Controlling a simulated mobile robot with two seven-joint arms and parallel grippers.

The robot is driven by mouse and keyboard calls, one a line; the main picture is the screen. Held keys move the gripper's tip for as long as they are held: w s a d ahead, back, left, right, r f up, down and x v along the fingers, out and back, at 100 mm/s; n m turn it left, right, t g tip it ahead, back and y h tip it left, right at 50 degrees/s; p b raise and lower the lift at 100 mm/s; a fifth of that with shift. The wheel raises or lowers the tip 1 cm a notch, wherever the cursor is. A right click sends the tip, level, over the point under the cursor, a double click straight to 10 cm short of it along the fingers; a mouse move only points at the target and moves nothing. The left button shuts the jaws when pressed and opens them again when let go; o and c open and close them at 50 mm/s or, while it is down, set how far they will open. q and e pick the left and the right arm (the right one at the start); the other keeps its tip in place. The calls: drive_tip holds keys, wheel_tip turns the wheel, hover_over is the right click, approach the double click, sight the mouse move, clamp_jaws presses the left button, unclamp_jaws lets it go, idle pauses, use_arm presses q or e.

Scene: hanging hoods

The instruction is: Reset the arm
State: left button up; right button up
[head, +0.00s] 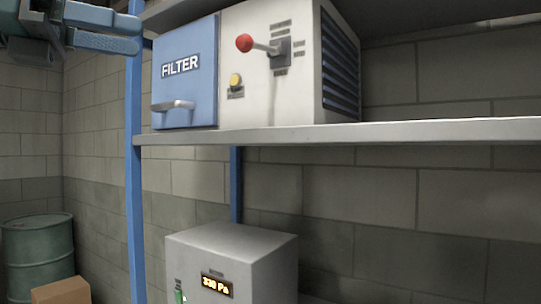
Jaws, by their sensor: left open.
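My left gripper (138,33) comes in at the top left corner, open and empty, its fingers pointing right. It is left of and in front of the shelf unit, near the blue post, with no visible hold on anything. My right gripper is out of view. A white box (240,90) on the shelf carries a lever with a red knob (244,43), sticking out to the left, and a yellow button (235,80). A blue FILTER door (185,90) with a grey handle (172,105) is beside it and looks shut.
The grey shelf (430,132) runs to the right, bare there. A blue post (134,210) stands at its left. Below is a grey box (235,250) with a lit display (217,285). A green drum (38,250) and a cardboard box (62,291) stand at lower left.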

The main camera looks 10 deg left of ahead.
use_arm(q)
drive_tip(key=w+d+f+n+g+h, duration=0.1)
drive_tip(key=w+d+f+g+h, duration=0.35)
drive_tip(key=f, duration=0.45)
drive_tip(key=w+d+f+n+g+h, duration=0.2)
drive_tip(key=w+d+f+g, duration=0.1)
drive_tip(key=w+d+f, duration=0.5)
drive_tip(key=w+f+n+t+y, duration=0.2)
drive_tip(key=f+n+t, duration=0.5)
drive_tip(key=f+n, duration=0.5)
drive_tip(key=w+f+n+t+y, duration=0.1)
drive_tip(key=f+n+t+y, duration=0.1)
drive_tip(key=f+n+t, duration=0.75)
drive_tip(key=s+a+f+n+g+y, duration=0.1)
drive_tip(key=s+f+n+y, duration=0.15)
drive_tip(key=f+n, duration=0.45)
drive_tip(key=s+a+f+n+g+y, duration=0.15)
drive_tip(key=f+y, duration=0.25)
drive_tip(key=f, duration=0.7)
drive_tip(key=s+f+n+g+y, duration=0.1)
drive_tip(key=s+f+n+y, duration=0.3)
drive_tip(key=f, duration=0.5)
drive_tip(key=s+f+n+g+y, duration=0.2)
drive_tip(key=s+f+n+g, duration=0.3)
drive_tip(key=s+f, duration=0.9)
drive_tip(key=shift+s+f+n+g, duration=0.25)
drive_tip(key=shift+s+n+g, duration=0.05)
drive_tip(key=shift+n+g, duration=0.15)
